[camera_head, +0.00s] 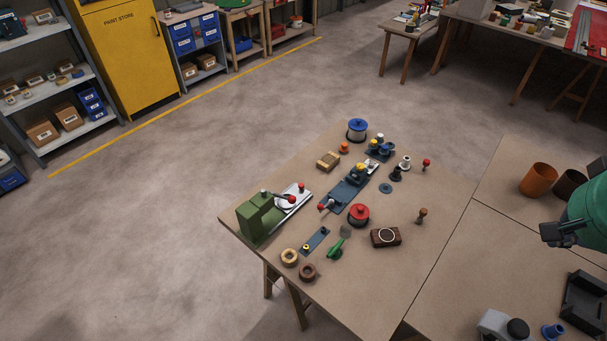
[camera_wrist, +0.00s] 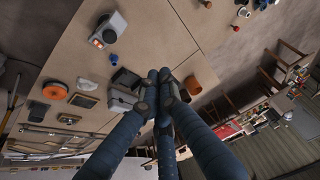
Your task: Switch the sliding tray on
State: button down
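I cannot tell for sure which thing is the sliding tray. A dark grey, tray-like piece (camera_head: 583,306) lies at the right edge of the near bench, cut off by the frame; it seems to show in the wrist view too (camera_wrist: 126,77). I make out no switch on it. Left of it stands a pale grey device (camera_head: 493,324) with a black knob; the wrist view shows this device (camera_wrist: 112,28) with a small orange-red patch on its front. My gripper (camera_head: 558,234) is above the right bench. In the wrist view its dark parts overlap, so its opening is unclear.
A blue piece (camera_head: 553,331) stands between the device and the tray-like piece. An orange pot (camera_head: 538,180) and a brown pot (camera_head: 570,184) stand beyond my gripper. The left bench holds a green machine (camera_head: 258,217), a red spool (camera_head: 358,214) and small parts. Open floor lies beyond.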

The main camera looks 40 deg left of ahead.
jog(key=w+a+f+p, duration=0.2)
jog(key=w+a, duration=0.4)
jog(key=a, duration=0.5)
jog(key=w+a+f+p, duration=0.1)
jog(key=w+a+f, duration=0.2)
jog(key=w+a, duration=0.55)
jog(key=w+a+f+p, duration=0.2)
jog(key=w+a, duration=0.2)
jog(key=a, duration=0.9)
jog(key=s+a+f+p, duration=0.1)
jog(key=s+a+f, duration=0.1)
jog(key=a+f, duration=0.6)
jog(key=s+a+f+n+p, duration=0.1)
jog(key=s+a+f+p, duration=0.1)
jog(key=a+f, duration=0.6)
jog(key=s+a+f+g+p, duration=0.1)
jog(key=a+f, duration=0.7)
jog(key=a, duration=1)
jog(key=shift+s+f+n+p, duration=0.2)
jog(key=shift+s+n+p, duration=0.15)
jog(key=shift+s, duration=0.35)
jog(key=shift+f, duration=0.1)
